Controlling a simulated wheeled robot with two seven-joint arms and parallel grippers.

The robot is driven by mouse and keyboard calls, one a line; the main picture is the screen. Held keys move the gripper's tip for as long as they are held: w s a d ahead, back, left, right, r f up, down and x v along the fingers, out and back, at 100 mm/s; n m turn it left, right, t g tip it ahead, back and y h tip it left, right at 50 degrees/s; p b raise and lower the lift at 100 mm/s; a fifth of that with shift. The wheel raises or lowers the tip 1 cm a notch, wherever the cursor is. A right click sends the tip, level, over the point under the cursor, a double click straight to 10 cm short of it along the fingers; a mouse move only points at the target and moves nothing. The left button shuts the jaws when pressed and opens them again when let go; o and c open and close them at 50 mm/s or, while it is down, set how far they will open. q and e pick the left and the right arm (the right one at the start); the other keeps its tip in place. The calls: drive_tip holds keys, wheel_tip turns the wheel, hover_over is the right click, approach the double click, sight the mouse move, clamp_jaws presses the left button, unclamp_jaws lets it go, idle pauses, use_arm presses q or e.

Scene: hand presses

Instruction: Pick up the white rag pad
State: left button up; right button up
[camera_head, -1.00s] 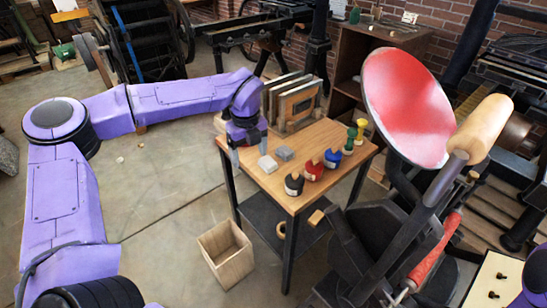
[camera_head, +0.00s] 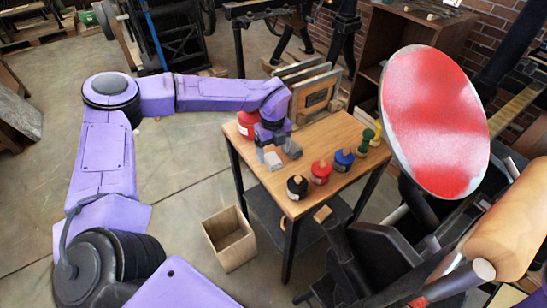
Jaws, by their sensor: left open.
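The white rag pad (camera_head: 273,161) lies on the left part of the small wooden table (camera_head: 318,138). A grey pad (camera_head: 294,150) lies just to its right. My left gripper (camera_head: 275,154) points down over the table at the white pad, its fingers open. One finger is at the pad's left and the other is near the grey pad. I cannot tell whether the fingers touch either pad. My right gripper is out of view.
Black (camera_head: 297,187), red (camera_head: 320,172) and blue (camera_head: 344,160) ink pots stand along the table's front. Framed boards (camera_head: 316,95) stand behind the pads. An open wooden bin (camera_head: 229,240) is on the floor. The press with its red disc (camera_head: 435,120) fills the right.

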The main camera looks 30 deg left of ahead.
use_arm(q)
wheel_tip(320, 180, down, 2)
drive_tip(key=shift+f, duration=0.15)
drive_tip(key=c, duration=1.1)
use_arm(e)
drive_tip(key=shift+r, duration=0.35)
use_arm(q)
wheel_tip(320, 180, up, 3)
drive_tip(key=shift+b, duration=0.3)
drive_tip(key=s+d+r+b, duration=0.1)
drive_tip(key=s+d+r, duration=0.1)
drive_tip(key=d+r, duration=0.1)
drive_tip(key=s+d+r+b, duration=0.2)
drive_tip(key=s+d+r, duration=0.1)
drive_tip(key=d, duration=0.1)
drive_tip(key=s+d+r+b, duration=0.1)
drive_tip(key=s+d+r, duration=0.2)
drive_tip(key=d+r, duration=0.1)
drive_tip(key=shift+s+d, duration=0.15)
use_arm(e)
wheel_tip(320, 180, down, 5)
